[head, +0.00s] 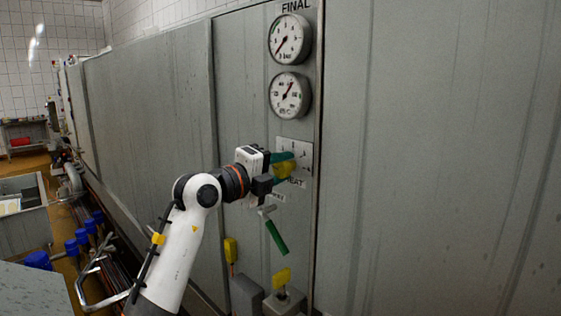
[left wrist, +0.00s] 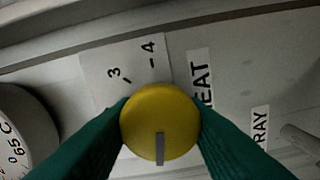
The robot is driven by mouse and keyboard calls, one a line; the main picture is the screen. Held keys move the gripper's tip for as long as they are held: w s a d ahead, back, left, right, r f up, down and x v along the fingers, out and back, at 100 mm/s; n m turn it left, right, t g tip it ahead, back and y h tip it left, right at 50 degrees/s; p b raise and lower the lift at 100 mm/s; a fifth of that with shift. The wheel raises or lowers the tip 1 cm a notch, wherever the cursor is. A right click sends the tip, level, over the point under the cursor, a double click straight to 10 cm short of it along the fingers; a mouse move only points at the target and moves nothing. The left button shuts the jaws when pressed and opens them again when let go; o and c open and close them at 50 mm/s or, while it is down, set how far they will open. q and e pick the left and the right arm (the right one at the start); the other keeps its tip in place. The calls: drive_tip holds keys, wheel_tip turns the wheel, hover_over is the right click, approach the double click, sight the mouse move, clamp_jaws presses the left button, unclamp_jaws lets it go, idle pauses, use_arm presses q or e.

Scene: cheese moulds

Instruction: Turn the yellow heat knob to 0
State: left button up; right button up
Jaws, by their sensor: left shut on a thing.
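The yellow heat knob (head: 285,169) sits on a pale scale plate (head: 299,149) on the grey cabinet panel, below two gauges. My left gripper (head: 282,168) is at the knob. In the left wrist view its green fingers close on both sides of the yellow knob (left wrist: 158,112). A grey pointer line on the knob points to the bottom of that picture. The marks 3 and 4 show on the plate above the knob there; the 0 is not readable. My right gripper is not in view.
Two round gauges (head: 290,39) and (head: 290,96) are above the plate. Below are a green-handled lever (head: 276,237) and yellow handles (head: 281,278) and (head: 231,250). Blue-capped valves and pipes stand at lower left. The panel to the right is bare.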

use_arm(q)
drive_tip(key=shift+n+p, duration=0.7)
drive_tip(key=shift+n, duration=0.5)
drive_tip(key=shift+f, duration=0.1)
drive_tip(key=o, duration=1)
drive_tip(key=shift+c, duration=0.2)
drive_tip(key=shift+a, duration=0.1)
drive_tip(key=shift+s+a, duration=0.3)
drive_tip(key=b+v, duration=0.4)
drive_tip(key=v, duration=0.7)
